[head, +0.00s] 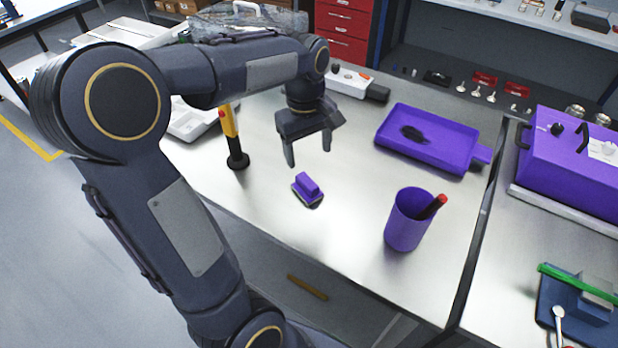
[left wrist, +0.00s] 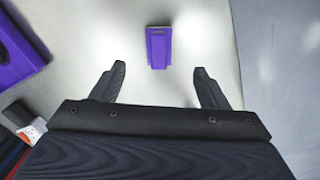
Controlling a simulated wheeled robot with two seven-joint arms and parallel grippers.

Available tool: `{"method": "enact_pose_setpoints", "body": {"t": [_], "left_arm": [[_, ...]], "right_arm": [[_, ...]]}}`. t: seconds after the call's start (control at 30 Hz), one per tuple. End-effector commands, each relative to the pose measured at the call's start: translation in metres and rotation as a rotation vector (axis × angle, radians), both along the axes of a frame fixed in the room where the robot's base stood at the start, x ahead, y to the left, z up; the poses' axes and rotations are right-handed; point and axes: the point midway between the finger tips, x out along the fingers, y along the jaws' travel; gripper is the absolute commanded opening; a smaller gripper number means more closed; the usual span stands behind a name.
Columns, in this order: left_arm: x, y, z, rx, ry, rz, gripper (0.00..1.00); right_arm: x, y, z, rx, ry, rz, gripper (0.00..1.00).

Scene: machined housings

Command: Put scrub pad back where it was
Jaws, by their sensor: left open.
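The scrub pad (head: 308,188) is a small purple block with a raised grip and a dark underside. It rests on the metal bench top (head: 345,235), near the front edge. My left gripper (head: 308,158) is open and empty above and behind the pad, its fingers pointing down. In the left wrist view the pad (left wrist: 158,47) lies beyond and between the two open fingertips (left wrist: 160,75), apart from both. A purple tray (head: 432,140) with a dark patch inside sits at the back right of the bench. My right gripper is not in view.
A purple cup (head: 409,219) with a red-tipped item stands right of the pad. A yellow and black upright tool (head: 233,140) stands to the left. A purple box (head: 575,160) is at far right. The bench between pad and tray is clear.

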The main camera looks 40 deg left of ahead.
Motion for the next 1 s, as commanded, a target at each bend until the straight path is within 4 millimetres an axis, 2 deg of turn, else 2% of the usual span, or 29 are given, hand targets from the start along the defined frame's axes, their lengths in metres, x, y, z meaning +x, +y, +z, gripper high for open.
{"method": "enact_pose_setpoints", "body": {"t": [0.1,0.2,0.3,0.43,0.6,1.0], "left_arm": [[-0.04,-0.025,0.011,-0.07,-0.128,-0.215,0.68],[-0.079,-0.055,0.013,-0.101,-0.271,-0.449,0.68],[-0.112,-0.082,0.008,-0.09,-0.41,-0.662,0.68],[-0.142,-0.108,-0.004,-0.045,-0.539,-0.863,0.68],[-0.157,-0.123,-0.014,0.0,-0.612,-0.981,0.68],[-0.158,-0.124,-0.015,0.003,-0.616,-0.993,0.68]], "right_arm": [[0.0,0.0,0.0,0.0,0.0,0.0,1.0],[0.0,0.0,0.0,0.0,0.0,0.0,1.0],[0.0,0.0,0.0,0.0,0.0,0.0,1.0],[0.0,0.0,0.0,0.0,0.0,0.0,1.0],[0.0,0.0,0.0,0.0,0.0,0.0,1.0],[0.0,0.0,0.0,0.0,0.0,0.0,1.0]]}}
